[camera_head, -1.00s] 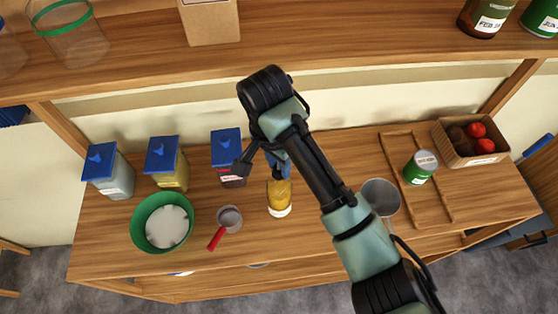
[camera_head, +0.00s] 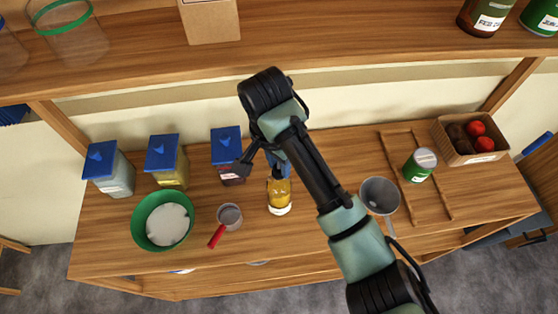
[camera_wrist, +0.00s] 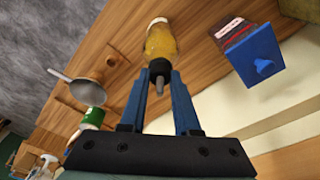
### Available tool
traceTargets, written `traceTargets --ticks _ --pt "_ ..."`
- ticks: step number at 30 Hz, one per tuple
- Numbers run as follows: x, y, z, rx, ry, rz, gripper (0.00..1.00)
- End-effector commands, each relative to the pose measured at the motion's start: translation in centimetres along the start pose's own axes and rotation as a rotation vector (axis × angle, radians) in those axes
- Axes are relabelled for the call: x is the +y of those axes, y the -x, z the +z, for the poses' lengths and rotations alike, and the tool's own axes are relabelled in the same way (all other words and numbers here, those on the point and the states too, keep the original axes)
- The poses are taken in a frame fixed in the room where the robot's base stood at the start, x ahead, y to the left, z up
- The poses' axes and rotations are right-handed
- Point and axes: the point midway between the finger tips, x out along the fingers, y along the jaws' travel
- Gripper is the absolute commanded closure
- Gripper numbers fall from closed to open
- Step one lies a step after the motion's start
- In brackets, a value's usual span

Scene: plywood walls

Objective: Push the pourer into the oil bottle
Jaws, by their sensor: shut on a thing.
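The oil bottle (camera_head: 279,197), with yellow oil and a pale base, stands upright on the wooden counter. In the wrist view the bottle (camera_wrist: 160,42) lies straight beyond my fingertips. My gripper (camera_wrist: 163,76) has its two blue fingers shut on the pourer (camera_wrist: 159,68), a dark stopper with a thin grey spout pointing back between the fingers. The pourer is in line with the bottle's neck and looks to be at its mouth. How deep it sits cannot be told. In the head view my gripper (camera_head: 279,166) is directly above the bottle, and the pourer is hidden.
A blue-lidded jar (camera_head: 228,158) stands close left of my gripper, with two more farther left. A red-handled cup (camera_head: 229,217) and green bowl (camera_head: 140,236) are left of the bottle. A grey pan (camera_head: 380,193), green can (camera_head: 419,166) and basket (camera_head: 455,155) are right.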

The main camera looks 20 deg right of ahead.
Motion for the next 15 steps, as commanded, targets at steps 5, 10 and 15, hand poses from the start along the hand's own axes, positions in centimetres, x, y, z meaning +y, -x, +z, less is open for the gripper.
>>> traceTargets --ticks 5,10,15 --pt "-0.01 0.02 -0.02 0.001 0.0 0.0 0.59" --pt "-0.01 0.03 -0.02 0.001 0.0 0.0 0.35" --pt "-0.01 0.03 -0.02 0.001 0.0 0.0 0.35"
